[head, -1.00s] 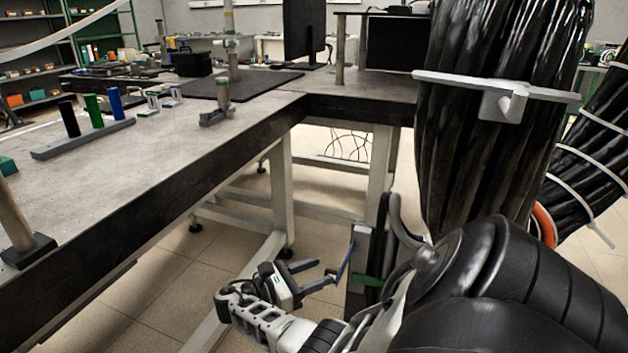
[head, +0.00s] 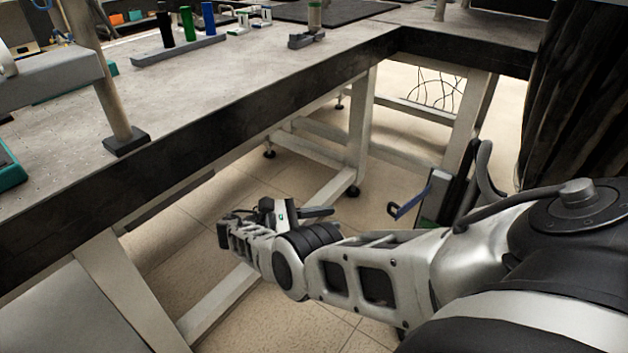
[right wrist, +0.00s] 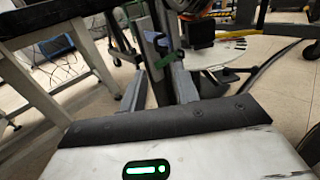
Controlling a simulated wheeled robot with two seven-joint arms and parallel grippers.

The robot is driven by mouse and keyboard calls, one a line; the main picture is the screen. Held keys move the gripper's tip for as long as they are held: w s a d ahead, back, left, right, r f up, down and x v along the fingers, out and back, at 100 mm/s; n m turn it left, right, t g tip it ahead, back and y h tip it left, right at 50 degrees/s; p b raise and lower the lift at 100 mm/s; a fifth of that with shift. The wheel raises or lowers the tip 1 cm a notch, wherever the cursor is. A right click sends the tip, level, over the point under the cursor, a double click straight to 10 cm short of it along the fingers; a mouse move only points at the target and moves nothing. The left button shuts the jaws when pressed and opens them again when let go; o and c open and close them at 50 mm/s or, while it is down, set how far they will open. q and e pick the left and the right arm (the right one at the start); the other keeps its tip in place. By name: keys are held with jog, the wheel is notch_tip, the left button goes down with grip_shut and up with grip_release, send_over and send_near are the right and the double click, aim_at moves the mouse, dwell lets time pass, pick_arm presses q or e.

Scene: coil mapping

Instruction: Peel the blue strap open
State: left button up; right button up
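The blue strap (head: 408,203) sticks out to the left from a dark upright post (head: 462,185) at the right of the head view. In the right wrist view the blue strap (right wrist: 155,38) is small, ahead near the top. A green strap (right wrist: 163,61) lies just below it on the post. My right gripper (head: 300,212) is left of the blue strap in the head view, apart from it. My left gripper is not in view.
A long workbench (head: 230,105) with a dark front edge runs across the left and back. It bears a rack of coloured cylinders (head: 180,50) and a metal pole on a base (head: 127,140). A black cable bundle (head: 570,110) hangs at the right. Tiled floor lies below.

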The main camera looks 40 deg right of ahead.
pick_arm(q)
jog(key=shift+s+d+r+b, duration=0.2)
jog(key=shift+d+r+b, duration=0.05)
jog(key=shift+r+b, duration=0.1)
pick_arm(e)
jog(key=shift+v, duration=1.05)
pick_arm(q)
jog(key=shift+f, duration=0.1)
